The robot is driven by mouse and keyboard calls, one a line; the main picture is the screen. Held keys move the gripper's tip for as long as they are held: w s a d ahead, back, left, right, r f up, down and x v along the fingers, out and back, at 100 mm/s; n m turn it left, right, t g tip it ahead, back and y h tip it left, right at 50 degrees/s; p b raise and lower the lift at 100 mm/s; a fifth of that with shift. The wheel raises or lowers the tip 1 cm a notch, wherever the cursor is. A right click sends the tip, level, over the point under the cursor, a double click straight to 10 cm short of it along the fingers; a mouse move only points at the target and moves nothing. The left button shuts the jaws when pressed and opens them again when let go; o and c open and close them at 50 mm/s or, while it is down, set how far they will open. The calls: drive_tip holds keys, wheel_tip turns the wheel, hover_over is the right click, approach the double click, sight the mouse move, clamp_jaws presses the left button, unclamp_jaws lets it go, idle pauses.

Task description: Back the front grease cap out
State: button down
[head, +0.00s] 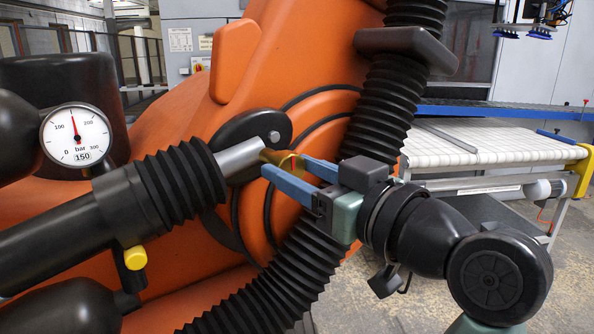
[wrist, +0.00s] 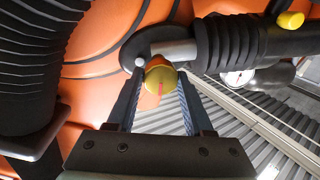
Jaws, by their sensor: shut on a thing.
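The front grease cap (head: 285,162) is a yellow-gold round piece at the rod end of the black cylinder. In the wrist view the cap (wrist: 161,80) faces me between the fingertips, with a short red line on its face running nearly straight up and down. My gripper (head: 287,168) is shut on the cap, one blue-grey finger on each side. In the wrist view my gripper (wrist: 159,88) has both fingers alongside the cap's sides. The cap's thread and seat are hidden behind it.
A pressure gauge (head: 76,135) stands at left. A ribbed black hose (head: 385,105) runs close behind my gripper. A slatted conveyor (head: 480,145) is at right, with open floor before it.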

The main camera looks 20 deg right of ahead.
drive_tip(key=shift+c, duration=1.4)
unclamp_jaws()
drive_tip(key=shift+s, duration=0.1)
drive_tip(key=b+v, duration=0.1)
drive_tip(key=v, duration=1.1)
drive_tip(key=shift+s, duration=0.4)
drive_tip(key=shift+d, duration=0.15)
